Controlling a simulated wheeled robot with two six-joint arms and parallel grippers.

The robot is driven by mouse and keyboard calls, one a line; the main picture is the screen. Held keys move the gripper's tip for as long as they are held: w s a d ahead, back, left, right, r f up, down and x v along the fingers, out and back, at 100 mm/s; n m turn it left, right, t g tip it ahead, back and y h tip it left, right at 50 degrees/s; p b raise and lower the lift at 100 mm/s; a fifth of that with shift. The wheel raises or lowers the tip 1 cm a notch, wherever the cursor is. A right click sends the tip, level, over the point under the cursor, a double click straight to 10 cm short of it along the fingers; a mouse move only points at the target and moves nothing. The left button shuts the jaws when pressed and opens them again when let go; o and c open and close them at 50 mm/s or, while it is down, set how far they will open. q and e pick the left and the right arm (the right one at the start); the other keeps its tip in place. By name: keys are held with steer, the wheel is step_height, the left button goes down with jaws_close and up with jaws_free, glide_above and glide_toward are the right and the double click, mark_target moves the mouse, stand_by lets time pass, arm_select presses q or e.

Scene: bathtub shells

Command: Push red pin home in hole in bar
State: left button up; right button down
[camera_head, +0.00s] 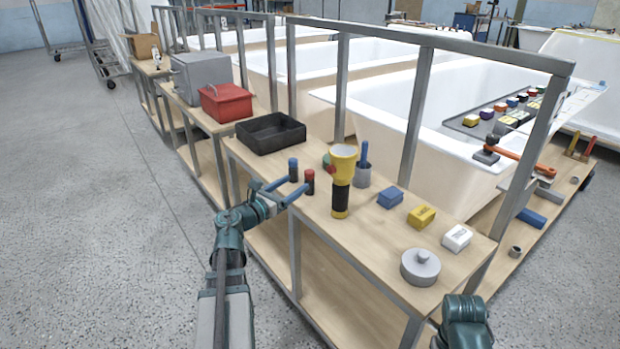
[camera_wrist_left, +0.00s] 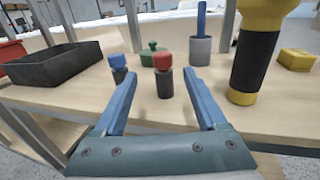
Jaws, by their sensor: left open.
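A small upright piece with a red top and a dark lower part (camera_head: 310,176) stands near the front edge of the workbench. It also shows in the left wrist view (camera_wrist_left: 164,60), lying between the lines of my fingers, just beyond their tips. I cannot tell whether its dark lower part is pin or holder, and no bar with a hole can be made out. My left gripper (camera_head: 295,184) is open and empty, its blue fingers pointing at the red piece. Of my right arm only a teal part shows at the bottom right; its fingers are out of view.
A similar blue-topped piece (camera_head: 293,164) stands close left of the red one. A yellow-black flashlight (camera_head: 341,195) stands close right. Behind are a green item (camera_wrist_left: 154,57) and a grey cup (camera_head: 362,178) holding a blue tool. A black tray (camera_head: 270,134) lies farther left.

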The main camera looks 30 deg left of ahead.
arm_select(q)
steer(key=w, duration=0.3)
steer(key=w+d, duration=0.1)
steer(key=w, duration=0.6)
steer(key=shift+w+d, duration=0.4)
jaws_close()
